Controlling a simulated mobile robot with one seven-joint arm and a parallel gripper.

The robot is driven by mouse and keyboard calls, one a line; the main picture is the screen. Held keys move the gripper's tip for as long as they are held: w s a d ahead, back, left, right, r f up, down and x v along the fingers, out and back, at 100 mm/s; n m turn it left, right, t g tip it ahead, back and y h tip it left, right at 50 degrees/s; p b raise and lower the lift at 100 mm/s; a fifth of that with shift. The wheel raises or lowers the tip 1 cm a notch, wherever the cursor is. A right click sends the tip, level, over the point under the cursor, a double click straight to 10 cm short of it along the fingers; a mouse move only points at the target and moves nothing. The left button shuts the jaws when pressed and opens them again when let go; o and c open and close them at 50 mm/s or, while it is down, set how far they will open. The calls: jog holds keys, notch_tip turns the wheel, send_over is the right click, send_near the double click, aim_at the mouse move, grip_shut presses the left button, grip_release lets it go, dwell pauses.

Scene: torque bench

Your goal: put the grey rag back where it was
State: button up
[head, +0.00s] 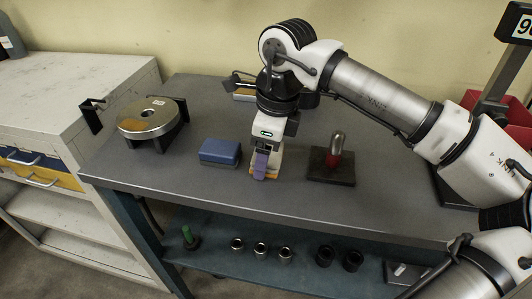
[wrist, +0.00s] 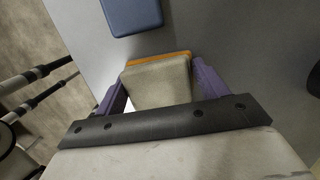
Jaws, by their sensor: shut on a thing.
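The grey rag, a pale grey folded block, sits between the purple fingers of my gripper in the wrist view (wrist: 160,84). My gripper (head: 262,166) is shut on it, near the front middle of the bench. An orange piece (wrist: 160,58) shows as a thin edge just beyond and under the rag. In the head view the fingers hide much of the rag, and a bit of orange shows at the bench top below them. I cannot tell whether the rag touches the orange piece.
A blue block (head: 220,152) lies left of my gripper. A red and metal piece on a dark base (head: 332,174) stands to the right. A round metal disc on a stand (head: 149,116) is at the left. The bench front edge (head: 240,205) is close; sockets stand on the shelf below.

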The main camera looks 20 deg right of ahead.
jog(key=shift+f, duration=0.2)
jog(key=o, duration=0.9)
jog(key=shift+r, duration=0.1)
jog(key=r, duration=0.4)
jog(key=d+r, duration=0.1)
jog(key=r, duration=0.3)
jog(key=s+r, duration=0.1)
jog(key=r, duration=0.3)
jog(key=shift+d+r, duration=0.1)
jog(key=shift+d, duration=0.15)
